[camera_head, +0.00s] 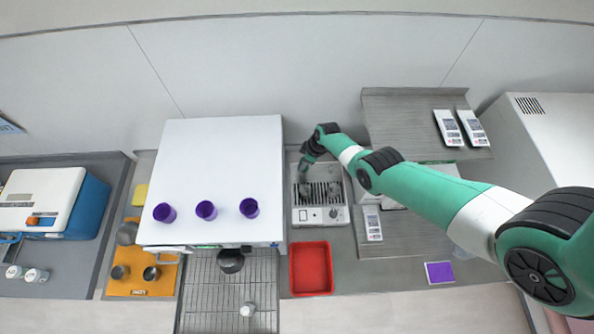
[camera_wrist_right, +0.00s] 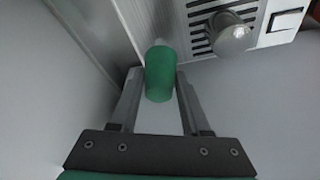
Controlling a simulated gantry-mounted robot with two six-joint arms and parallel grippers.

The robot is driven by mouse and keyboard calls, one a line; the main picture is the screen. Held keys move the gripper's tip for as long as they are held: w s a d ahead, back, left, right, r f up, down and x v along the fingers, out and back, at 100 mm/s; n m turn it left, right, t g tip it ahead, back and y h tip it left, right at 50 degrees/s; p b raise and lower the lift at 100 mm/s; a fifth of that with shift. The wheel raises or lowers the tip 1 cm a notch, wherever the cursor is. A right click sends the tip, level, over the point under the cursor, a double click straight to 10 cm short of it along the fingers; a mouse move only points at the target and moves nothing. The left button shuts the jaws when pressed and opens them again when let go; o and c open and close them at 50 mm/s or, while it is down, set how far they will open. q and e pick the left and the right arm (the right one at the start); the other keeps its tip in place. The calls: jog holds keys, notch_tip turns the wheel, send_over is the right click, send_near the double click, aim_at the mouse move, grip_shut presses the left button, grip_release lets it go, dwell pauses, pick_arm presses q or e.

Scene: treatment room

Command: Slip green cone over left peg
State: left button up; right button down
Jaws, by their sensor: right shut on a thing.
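My right gripper (camera_head: 305,166) is above the back left of a small white device with a slotted top (camera_head: 320,196). In the right wrist view, its two fingers are closed around the sides of a green cone (camera_wrist_right: 160,74), which sticks out past the fingertips. In the head view I cannot make out the cone apart from the green and dark wrist. A grey rounded piece (camera_wrist_right: 230,34) stands on the slotted top, to the right of the cone; I cannot tell whether it is a peg. I cannot clearly identify the left peg. My left gripper is not in view.
A large white box (camera_head: 215,165) with several purple cups (camera_head: 206,210) on its front edge stands to the left. A red tray (camera_head: 311,268) lies in front of the device. A grey shelf (camera_head: 400,110) is at the back right. A wire rack (camera_head: 205,295) lies front left.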

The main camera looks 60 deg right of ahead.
jog(key=shift+f, duration=0.25)
notch_tip(320, 180, down, 4)
jog(key=b, duration=0.3)
jog(key=shift+b, duration=0.35)
jog(key=shift+r, duration=0.2)
jog(key=shift+f, duration=0.1)
jog(key=c, duration=0.8)
grip_release()
jog(key=shift+f, duration=0.1)
jog(key=o, duration=0.4)
jog(key=shift+o, duration=0.2)
